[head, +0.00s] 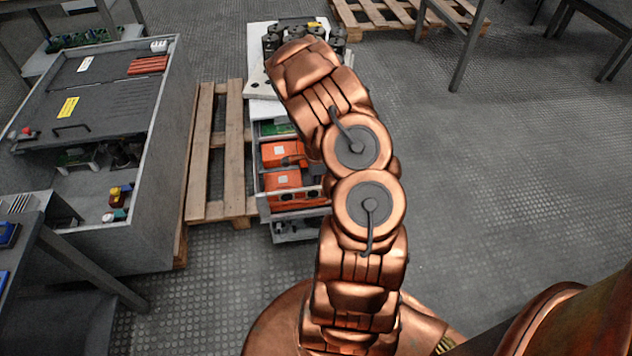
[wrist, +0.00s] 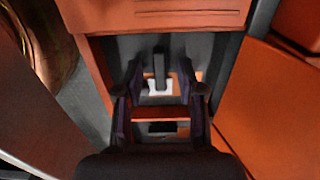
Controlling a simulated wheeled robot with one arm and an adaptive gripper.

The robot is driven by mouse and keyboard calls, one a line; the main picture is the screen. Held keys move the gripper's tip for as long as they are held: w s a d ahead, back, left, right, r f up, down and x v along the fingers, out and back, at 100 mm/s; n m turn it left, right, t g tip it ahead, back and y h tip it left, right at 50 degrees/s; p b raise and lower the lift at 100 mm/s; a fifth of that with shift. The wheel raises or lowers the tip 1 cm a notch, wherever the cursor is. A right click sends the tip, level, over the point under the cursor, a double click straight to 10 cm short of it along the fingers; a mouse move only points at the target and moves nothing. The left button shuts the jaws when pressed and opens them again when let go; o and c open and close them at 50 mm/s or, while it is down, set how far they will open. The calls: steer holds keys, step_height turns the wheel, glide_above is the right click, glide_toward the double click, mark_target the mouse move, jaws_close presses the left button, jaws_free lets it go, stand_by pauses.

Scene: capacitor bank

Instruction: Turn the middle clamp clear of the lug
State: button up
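In the wrist view my gripper (wrist: 160,104) is open, its two dark fingers apart on either side of a recess between orange parts. Ahead of the fingers, in line with the gap, a dark upright bar (wrist: 159,70) stands at a small white piece (wrist: 160,88). It may be the middle clamp; I cannot tell for sure. I see no contact between it and the fingers. An orange strip (wrist: 161,113) crosses between the fingers, and I cannot tell the lug apart. In the head view my arm hides the gripper and the clamps.
Orange blocks (head: 283,182) sit in the open-fronted unit beside my arm, with black cylinders (head: 275,38) on its top. In the wrist view orange panels (wrist: 268,110) lie close on the right. A wooden pallet (head: 208,160) and grey cabinet (head: 160,215) stand left.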

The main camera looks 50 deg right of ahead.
steer(key=shift+c, duration=0.3)
jaws_close()
steer(key=n+p, duration=0.2)
steer(key=n, duration=0.2)
steer(key=shift+w+r, duration=0.1)
steer(key=shift+r, duration=0.05)
steer(key=n+p, duration=0.1)
steer(key=n, duration=0.4)
steer(key=shift+p, duration=0.3)
steer(key=n+p, duration=0.1)
steer(key=n, duration=0.3)
steer(key=shift+n, duration=0.3)
steer(key=shift+n+p, duration=0.6)
steer(key=shift+n, duration=1.5)
steer(key=shift+o, duration=0.3)
jaws_free()
